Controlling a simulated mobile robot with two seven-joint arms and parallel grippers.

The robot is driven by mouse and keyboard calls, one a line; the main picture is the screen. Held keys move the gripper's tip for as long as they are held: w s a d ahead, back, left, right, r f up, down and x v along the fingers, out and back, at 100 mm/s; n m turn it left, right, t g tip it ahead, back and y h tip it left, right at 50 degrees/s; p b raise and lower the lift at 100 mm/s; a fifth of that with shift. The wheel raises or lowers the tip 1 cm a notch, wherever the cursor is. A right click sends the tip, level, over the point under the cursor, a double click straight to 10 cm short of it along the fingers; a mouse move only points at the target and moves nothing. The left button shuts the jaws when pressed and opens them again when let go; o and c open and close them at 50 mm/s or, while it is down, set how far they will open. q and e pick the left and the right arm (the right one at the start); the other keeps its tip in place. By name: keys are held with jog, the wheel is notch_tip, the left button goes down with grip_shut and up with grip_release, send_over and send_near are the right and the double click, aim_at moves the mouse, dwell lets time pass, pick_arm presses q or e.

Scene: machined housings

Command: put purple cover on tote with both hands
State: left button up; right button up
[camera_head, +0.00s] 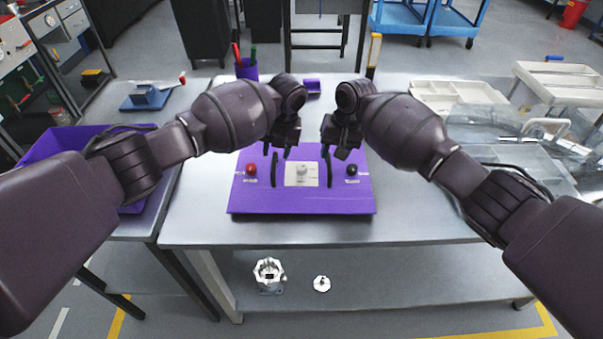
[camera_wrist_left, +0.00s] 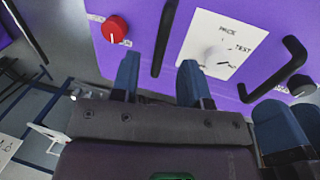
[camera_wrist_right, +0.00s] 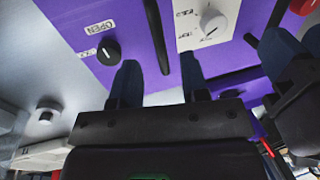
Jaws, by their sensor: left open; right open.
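The purple cover (camera_head: 255,200) lies flat on the metal table, with a red knob, a black knob, a white dial plate and two black handles. My left gripper (camera_head: 279,152) is open above its left handle (camera_head: 274,170); in the left wrist view that handle (camera_wrist_left: 164,38) lines up with the gap between the fingers (camera_wrist_left: 159,78). My right gripper (camera_head: 335,152) is open above the right handle (camera_head: 328,168); in the right wrist view it (camera_wrist_right: 157,38) shows between the fingers (camera_wrist_right: 160,78). Neither grips it. A purple tote (camera_head: 65,143) stands at the left, partly behind my left arm.
A purple pen cup (camera_head: 246,69) and a small purple block (camera_head: 312,86) are at the table's back. Clear and pale trays (camera_head: 455,97) crowd the right. Metal parts (camera_head: 268,272) lie on the lower shelf. The table (camera_head: 215,215) is bare along its front.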

aim_at(330, 163)
pick_arm(q)
jog(key=shift+a+f, duration=0.25)
jog(key=shift+f, duration=1)
jog(key=shift+a+f, duration=0.25)
jog(key=shift+f, duration=1)
pick_arm(e)
jog(key=shift+a+f, duration=0.25)
jog(key=shift+f, duration=1)
jog(key=shift+a+f, duration=0.25)
jog(key=shift+f, duration=0.95)
pick_arm(q)
grip_shut()
pick_arm(e)
grip_shut()
